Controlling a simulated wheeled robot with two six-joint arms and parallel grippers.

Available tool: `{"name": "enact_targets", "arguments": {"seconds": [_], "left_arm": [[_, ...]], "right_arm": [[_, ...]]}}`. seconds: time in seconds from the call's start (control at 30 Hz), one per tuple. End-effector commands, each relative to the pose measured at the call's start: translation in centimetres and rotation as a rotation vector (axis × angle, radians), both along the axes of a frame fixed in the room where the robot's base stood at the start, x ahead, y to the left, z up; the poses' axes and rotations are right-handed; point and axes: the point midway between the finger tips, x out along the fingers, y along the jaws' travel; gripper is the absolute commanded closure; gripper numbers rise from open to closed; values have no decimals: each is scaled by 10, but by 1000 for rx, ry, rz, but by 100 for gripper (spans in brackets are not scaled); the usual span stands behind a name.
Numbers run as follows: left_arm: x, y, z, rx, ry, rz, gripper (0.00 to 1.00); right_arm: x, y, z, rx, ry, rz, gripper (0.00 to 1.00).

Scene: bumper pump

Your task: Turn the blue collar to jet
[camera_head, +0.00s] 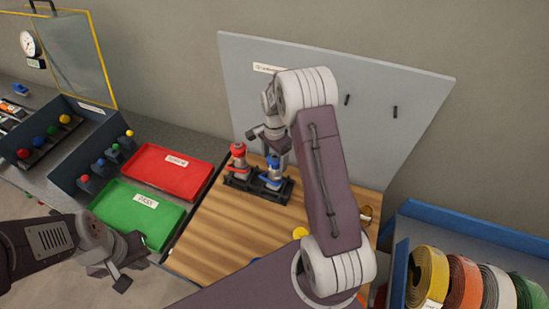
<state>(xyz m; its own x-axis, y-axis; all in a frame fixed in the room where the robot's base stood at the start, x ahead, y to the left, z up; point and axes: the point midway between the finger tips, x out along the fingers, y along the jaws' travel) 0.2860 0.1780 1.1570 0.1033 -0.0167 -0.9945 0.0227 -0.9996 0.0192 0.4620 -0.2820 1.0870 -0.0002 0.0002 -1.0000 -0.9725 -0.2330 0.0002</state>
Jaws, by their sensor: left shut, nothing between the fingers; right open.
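Two nozzle units stand upright in a black holder (242,183) on the wooden work board. One has a red top and red collar (239,158). The other, to its right, has the blue collar (272,174) and a blue base part. My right gripper (266,142) is open, just above and behind the blue unit, and partly covers its top. I cannot tell whether it touches the unit, and the collar's setting is too small to read. My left gripper (118,283) is shut and empty, low at the left, in front of the green tray and away from the units.
A red tray (168,171) and a green tray (128,213) lie left of the board. Racks with coloured knobs (107,158) stand farther left. A grey panel (420,105) rises behind. A blue bin (470,240) holds tape rolls at right. My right arm hides part of the board.

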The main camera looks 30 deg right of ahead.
Motion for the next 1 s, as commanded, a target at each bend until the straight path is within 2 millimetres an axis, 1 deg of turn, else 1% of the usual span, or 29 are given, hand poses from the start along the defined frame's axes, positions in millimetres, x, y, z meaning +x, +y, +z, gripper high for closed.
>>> {"name": "enact_targets", "arguments": {"seconds": [0.07,0.13,0.3,0.4,0.5,0.63,1.0], "left_arm": [[0,0,-3,0,0,0,100],[0,0,-8,0,0,0,100],[0,0,-19,0,0,0,100],[0,0,-22,0,0,0,100],[0,0,-24,0,0,0,100],[0,0,-24,0,0,0,100],[0,0,-23,0,0,0,100]], "right_arm": [[1,0,4,-1,-4,0,28],[2,0,14,-2,-7,0,28],[2,-1,53,-1,-8,0,28],[1,-1,72,-2,-7,0,28],[1,-1,85,0,-3,0,28],[0,0,90,0,-1,0,28],[0,0,90,0,0,0,28]]}}
